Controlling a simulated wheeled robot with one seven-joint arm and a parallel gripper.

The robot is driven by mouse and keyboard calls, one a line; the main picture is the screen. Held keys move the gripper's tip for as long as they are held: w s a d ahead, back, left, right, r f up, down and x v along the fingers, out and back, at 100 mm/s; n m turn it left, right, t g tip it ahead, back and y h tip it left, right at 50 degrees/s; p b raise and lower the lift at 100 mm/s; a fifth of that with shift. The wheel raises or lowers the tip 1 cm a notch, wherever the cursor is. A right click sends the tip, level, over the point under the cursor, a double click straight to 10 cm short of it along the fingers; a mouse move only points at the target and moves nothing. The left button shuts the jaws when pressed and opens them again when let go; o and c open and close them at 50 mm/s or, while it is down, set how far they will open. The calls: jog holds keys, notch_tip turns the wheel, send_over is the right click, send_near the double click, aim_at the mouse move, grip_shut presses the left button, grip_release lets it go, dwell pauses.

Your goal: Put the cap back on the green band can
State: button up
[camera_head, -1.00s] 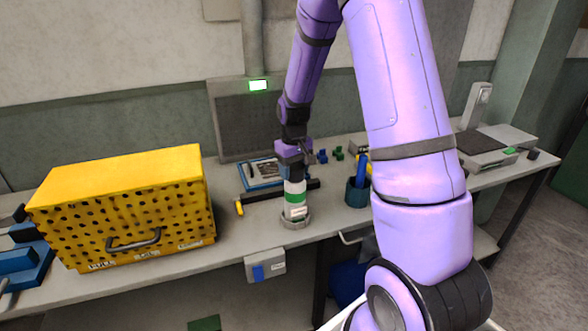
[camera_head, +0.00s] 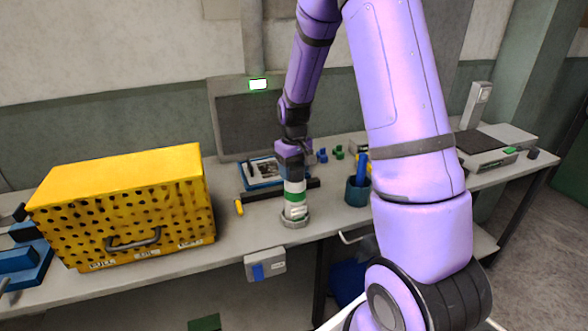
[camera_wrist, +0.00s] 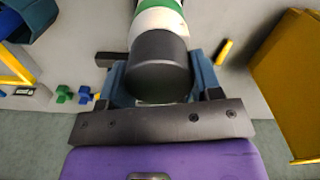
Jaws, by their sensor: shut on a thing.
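The green band can (camera_head: 294,197) is white with a green band and stands upright in a grey ring holder (camera_head: 295,222) near the bench's front edge. My gripper (camera_head: 292,172) is directly above it, pointing down. In the wrist view my gripper (camera_wrist: 160,82) is shut on the black cap (camera_wrist: 158,68), a dark cylinder between the two blue-grey fingers. The can's white body and green band (camera_wrist: 158,8) show just beyond the cap, nearly in line with it. I cannot tell whether the cap touches the can's top.
A large yellow perforated case (camera_head: 120,205) stands to the left on the bench. A dark blue cup (camera_head: 357,193) stands to the right. Small blue and green pieces (camera_head: 338,153) lie farther back.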

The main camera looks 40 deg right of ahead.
jog(key=o, duration=1.2)
jog(key=shift+r, duration=0.1)
jog(key=shift+r, duration=3.4)
grip_shut()
jog(key=shift+f, duration=1.9)
